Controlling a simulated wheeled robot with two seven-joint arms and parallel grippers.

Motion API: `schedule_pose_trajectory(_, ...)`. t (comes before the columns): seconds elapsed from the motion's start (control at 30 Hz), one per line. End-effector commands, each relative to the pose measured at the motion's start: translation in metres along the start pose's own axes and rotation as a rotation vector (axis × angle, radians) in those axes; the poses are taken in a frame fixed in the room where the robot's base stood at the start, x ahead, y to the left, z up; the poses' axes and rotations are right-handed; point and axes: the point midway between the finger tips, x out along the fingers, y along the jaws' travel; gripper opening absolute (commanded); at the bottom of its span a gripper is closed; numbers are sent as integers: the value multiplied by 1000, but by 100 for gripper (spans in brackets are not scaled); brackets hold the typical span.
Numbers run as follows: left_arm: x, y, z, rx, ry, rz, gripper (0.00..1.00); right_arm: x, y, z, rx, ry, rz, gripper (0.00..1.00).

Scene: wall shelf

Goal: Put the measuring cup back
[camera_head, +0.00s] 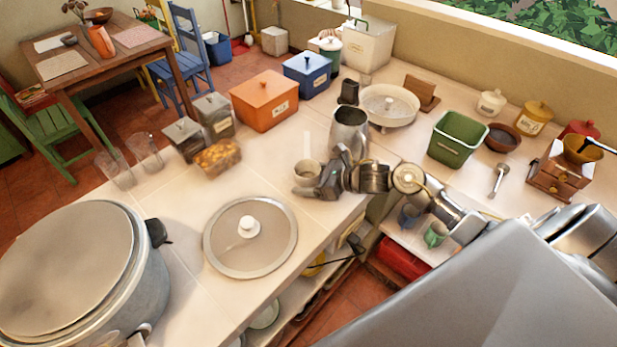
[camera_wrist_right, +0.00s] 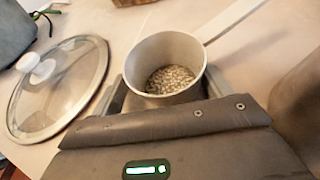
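The measuring cup (camera_head: 307,172) is a small pale cup with a long, straight, light handle. In the head view it is at the middle of the counter, with the handle pointing away from me. In the right wrist view the cup (camera_wrist_right: 168,62) holds pale grains or beans and sits between the two fingers, close to the palm. My right gripper (camera_head: 318,183) appears shut on the cup's body. I cannot tell whether the cup's base touches the counter. My left gripper is not in view.
A glass lid (camera_head: 250,238) lies left of my right gripper, by a large lidded pot (camera_head: 70,275). A metal pitcher (camera_head: 349,133) stands just behind the gripper. A jar with orange contents (camera_head: 218,157), an orange box (camera_head: 264,101) and a green bin (camera_head: 457,139) stand farther back.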

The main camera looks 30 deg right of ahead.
Motion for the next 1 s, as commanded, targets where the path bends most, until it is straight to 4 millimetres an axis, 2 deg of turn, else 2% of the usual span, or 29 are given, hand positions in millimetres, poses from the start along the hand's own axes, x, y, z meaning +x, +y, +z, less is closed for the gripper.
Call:
schedule_pose_trajectory(0.03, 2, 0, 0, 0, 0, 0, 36, 0, -1, -13, 13, 28, -5, 85)
schedule_pose_trajectory(0.47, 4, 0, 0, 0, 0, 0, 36, -6, -3, -14, 10, 28, -9, 85)
schedule_pose_trajectory(0.57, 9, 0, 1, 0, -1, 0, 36, -19, -3, -15, 8, 27, -12, 85)
schedule_pose_trajectory(0.9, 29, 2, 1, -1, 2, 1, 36, -85, 4, -6, -6, 10, -4, 85)
schedule_pose_trajectory(1.0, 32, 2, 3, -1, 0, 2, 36, -98, 5, -3, -6, 6, -3, 85)
